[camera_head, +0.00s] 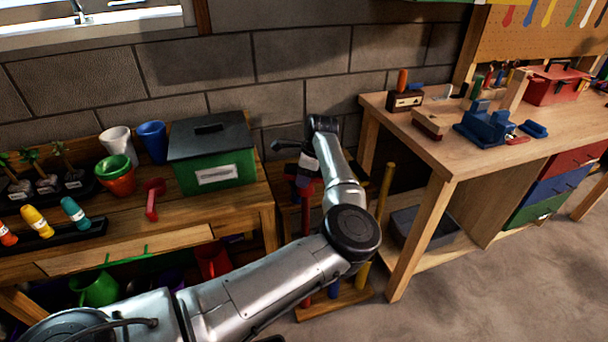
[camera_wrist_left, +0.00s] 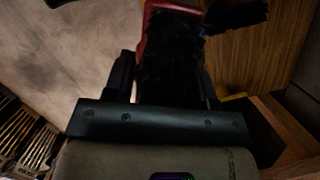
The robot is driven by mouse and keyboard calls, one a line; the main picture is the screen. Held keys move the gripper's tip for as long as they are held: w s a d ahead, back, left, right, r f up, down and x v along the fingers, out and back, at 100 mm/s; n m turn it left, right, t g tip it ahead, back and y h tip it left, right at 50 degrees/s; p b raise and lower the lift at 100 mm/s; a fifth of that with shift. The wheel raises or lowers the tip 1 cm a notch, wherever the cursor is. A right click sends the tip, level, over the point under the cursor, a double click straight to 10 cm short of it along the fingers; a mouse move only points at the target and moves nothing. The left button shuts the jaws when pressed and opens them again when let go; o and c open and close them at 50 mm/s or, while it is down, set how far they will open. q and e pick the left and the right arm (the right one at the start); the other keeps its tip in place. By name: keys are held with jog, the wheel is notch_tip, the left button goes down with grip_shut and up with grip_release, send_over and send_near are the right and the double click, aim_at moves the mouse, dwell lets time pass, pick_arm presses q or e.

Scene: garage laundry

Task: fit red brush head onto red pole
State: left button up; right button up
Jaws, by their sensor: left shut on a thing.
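My left gripper (camera_head: 305,182) is at the pole rack, largely hidden behind my own wrist and forearm. In the left wrist view, its fingers (camera_wrist_left: 165,80) are shut on the red brush head (camera_wrist_left: 168,55), with dark bristles towards the camera and a red edge beyond. The red pole (camera_head: 306,222) stands in the rack beneath the gripper, partly hidden by my arm. I cannot tell whether the head and pole touch. My right gripper is not in view.
A yellow pole (camera_head: 386,190) and a blue pole (camera_head: 333,289) stand near the red one on the wooden rack (camera_head: 350,300). The left bench holds a green box (camera_head: 215,175) and pots. The workbench (camera_head: 470,145) stands close on the right.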

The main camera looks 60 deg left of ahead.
pick_arm(q)
jog(key=shift+f+b, duration=0.6)
jog(key=shift+f, duration=0.25)
jog(key=o, duration=1)
jog(key=shift+o, duration=0.2)
jog(key=p+v, duration=0.3)
jog(key=v, duration=0.9)
jog(key=shift+w+r+p, duration=0.1)
jog(key=shift+r+p, duration=0.2)
jog(key=shift+w+d+r, duration=0.1)
jog(key=shift+r, duration=0.5)
